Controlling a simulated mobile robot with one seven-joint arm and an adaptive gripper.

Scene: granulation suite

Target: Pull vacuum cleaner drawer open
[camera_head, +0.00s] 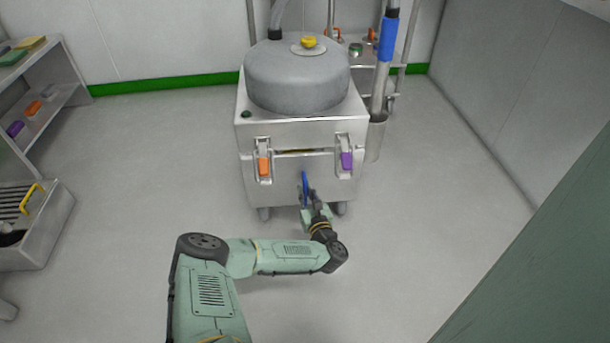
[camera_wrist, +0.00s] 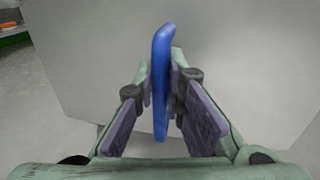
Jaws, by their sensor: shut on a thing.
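The vacuum cleaner (camera_head: 256,180) stands ahead of me, a steel box on casters with a grey dome (camera_head: 297,78) on top. Its front panel, the drawer front (camera_head: 325,188), carries a blue handle (camera_head: 305,184) near its middle. An orange latch (camera_head: 264,166) sits on the left of the front and a purple latch (camera_head: 346,160) on the right. My gripper (camera_head: 309,197) is at the blue handle. In the wrist view the fingers (camera_wrist: 161,95) are closed on both sides of the blue handle (camera_wrist: 161,60). A thin dark gap shows above the front panel between the latches.
A steel shelf (camera_head: 30,105) with coloured items stands at the left, above a steel bin (camera_head: 50,215) with a yellow handle. A hose wand with a blue grip (camera_head: 388,38) stands right of the vacuum. The floor (camera_head: 420,210) in front and right is clear.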

